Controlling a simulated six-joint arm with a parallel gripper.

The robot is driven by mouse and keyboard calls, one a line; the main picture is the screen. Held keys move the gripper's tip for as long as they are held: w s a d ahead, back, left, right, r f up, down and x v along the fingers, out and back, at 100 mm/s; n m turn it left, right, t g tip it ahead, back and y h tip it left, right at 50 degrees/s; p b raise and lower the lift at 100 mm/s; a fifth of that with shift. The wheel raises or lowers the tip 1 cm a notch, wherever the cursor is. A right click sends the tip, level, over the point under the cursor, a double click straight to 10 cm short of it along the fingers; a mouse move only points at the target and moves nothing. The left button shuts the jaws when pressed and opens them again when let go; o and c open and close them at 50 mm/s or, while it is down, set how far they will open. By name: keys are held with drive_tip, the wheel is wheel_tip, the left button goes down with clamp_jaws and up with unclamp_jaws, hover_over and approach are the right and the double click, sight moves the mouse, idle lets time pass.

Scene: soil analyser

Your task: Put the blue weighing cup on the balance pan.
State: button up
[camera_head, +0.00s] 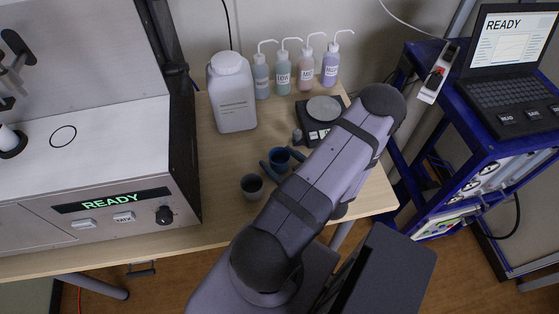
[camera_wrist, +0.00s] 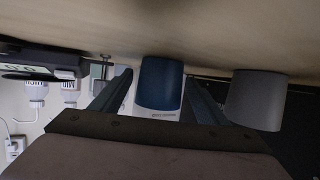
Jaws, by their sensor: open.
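The blue weighing cup (camera_head: 279,158) stands on the wooden table, left of my forearm in the head view. My gripper (camera_head: 281,164) is open, with one finger on each side of the cup. The wrist view, which looks upside down, shows the blue cup (camera_wrist: 160,84) between the two spread fingers, with a gap on each side. The balance (camera_head: 315,121) stands farther back on the table, and its round pan (camera_head: 324,108) is empty. Part of the balance (camera_wrist: 25,66) shows at the left of the wrist view. My arm hides some of the table and the balance's right side.
A grey cup (camera_head: 251,186) stands close to the blue cup; it also shows in the wrist view (camera_wrist: 256,99). A small dark object (camera_head: 297,135) is beside the balance. A white jug (camera_head: 232,95) and several wash bottles stand behind. The analyser (camera_head: 110,205) is at left.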

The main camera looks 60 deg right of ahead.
drive_tip(key=c, duration=1)
drive_tip(key=shift+r, duration=0.15)
drive_tip(key=shift+r, duration=4.85)
